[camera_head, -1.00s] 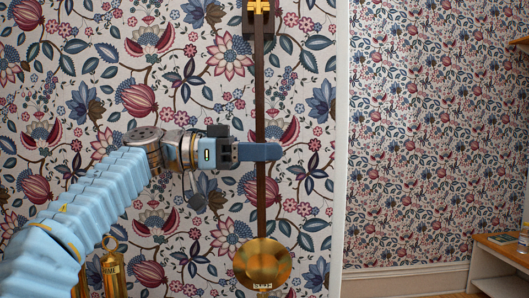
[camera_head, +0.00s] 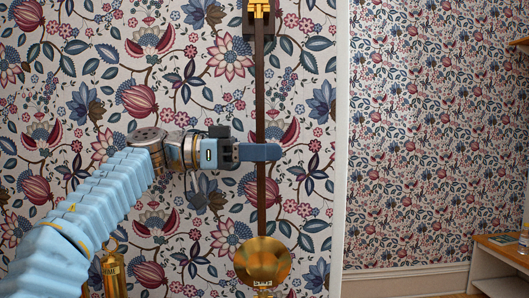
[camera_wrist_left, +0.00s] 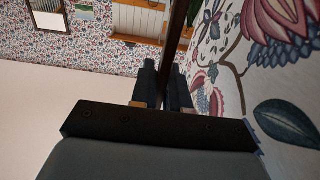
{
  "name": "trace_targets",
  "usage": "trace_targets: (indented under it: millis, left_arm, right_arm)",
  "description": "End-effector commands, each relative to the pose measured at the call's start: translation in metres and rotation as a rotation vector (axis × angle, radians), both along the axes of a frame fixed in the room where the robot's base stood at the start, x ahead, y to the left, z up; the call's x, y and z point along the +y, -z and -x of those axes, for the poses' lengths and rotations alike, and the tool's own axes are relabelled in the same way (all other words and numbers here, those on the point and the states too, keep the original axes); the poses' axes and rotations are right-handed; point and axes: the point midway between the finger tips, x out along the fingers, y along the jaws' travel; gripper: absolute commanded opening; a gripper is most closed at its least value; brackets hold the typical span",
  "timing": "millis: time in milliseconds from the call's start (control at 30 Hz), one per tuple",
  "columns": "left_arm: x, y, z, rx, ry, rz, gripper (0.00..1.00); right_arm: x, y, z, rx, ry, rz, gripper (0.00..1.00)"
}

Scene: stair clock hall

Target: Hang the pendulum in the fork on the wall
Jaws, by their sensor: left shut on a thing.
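The pendulum (camera_head: 262,262) hangs upright, a long dark rod with a round brass bob at its lower end. Its rod (camera_head: 261,100) runs up to the brass fork (camera_head: 258,8) on a dark wall block (camera_head: 250,22) at the top edge of the head view. My left gripper (camera_head: 260,152) is shut on the rod at mid-length. In the left wrist view the rod (camera_wrist_left: 180,45) passes between the two dark fingers (camera_wrist_left: 163,86). The rod's top meets the fork area, but I cannot tell whether it is seated. My right gripper is not in view.
Brass weights (camera_head: 113,272) hang at the lower left, partly behind my left arm. Flowered wallpaper covers the wall behind the pendulum. A white wall edge (camera_head: 337,150) stands to its right, and a wooden shelf unit (camera_head: 500,255) is at the lower right.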

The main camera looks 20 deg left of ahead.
Motion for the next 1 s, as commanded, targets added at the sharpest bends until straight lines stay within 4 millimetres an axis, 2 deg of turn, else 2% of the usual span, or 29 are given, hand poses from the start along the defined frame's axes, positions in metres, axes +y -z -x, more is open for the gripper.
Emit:
trace_targets:
  millis: [767,800,933,1000]
  left_arm:
    - [0.000,0.010,0.001,-0.003,0.000,0.001,0.00]
    - [0.000,0.010,0.001,-0.003,0.000,0.001,0.21]
    - [0.000,0.010,0.001,-0.002,0.000,0.001,0.41]
    - [0.000,0.010,0.001,-0.001,0.000,0.000,0.45]
  right_arm:
    - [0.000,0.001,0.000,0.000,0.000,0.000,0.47]
    - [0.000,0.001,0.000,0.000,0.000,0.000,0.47]
    - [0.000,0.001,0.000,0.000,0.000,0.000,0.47]
    - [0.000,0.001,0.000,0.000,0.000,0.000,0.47]
